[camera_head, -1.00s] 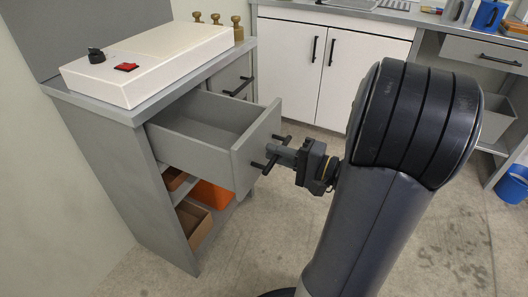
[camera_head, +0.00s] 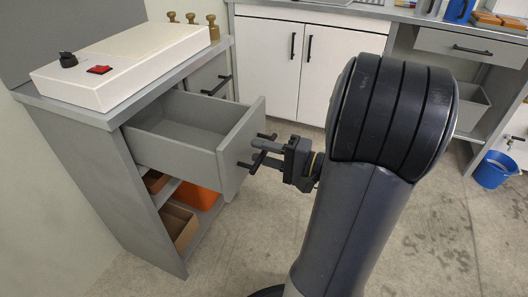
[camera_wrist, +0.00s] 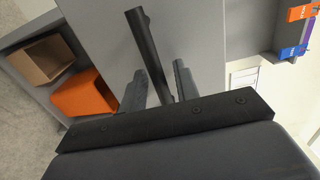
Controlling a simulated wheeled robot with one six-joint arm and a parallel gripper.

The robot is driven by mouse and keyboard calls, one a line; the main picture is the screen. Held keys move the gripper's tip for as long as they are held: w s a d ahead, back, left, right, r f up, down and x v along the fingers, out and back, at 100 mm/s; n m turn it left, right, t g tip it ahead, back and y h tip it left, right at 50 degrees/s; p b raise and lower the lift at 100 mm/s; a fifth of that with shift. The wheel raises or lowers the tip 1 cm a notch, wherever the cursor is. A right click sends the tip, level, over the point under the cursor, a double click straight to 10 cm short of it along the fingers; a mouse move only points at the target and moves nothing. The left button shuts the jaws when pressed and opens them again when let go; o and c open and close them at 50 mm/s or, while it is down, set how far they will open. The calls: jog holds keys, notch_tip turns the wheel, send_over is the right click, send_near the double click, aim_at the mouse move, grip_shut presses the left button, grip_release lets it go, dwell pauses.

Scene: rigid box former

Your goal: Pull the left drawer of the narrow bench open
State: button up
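The left drawer (camera_head: 232,140) of the narrow bench (camera_head: 75,150) stands well out, and its empty inside shows from above. Its black bar handle (camera_head: 257,162) is on the grey front; in the wrist view the handle (camera_wrist: 142,38) runs between my two grey fingers. My gripper (camera_head: 262,154) is at the handle with its fingers parted, one on each side of the bar. In the wrist view my gripper (camera_wrist: 158,85) shows a gap between the fingers, with the bar closer to the right one.
A white box with a red switch (camera_head: 100,70) and brass knobs (camera_head: 190,18) stand on the bench top. Below the drawer are an orange bin (camera_head: 198,194) and a brown bin (camera_head: 178,226). White cabinets (camera_head: 305,60) stand behind. The floor to the right is mostly clear; a blue bucket (camera_head: 492,172) stands far right.

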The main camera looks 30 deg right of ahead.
jog(key=p+v, duration=0.1)
jog(key=v, duration=0.9)
jog(key=shift+s+d+p, duration=0.2)
jog(key=shift+s+p, duration=0.15)
jog(key=shift+w, duration=0.1)
jog(key=shift+b+x, duration=0.85)
jog(key=shift+x, duration=4.5)
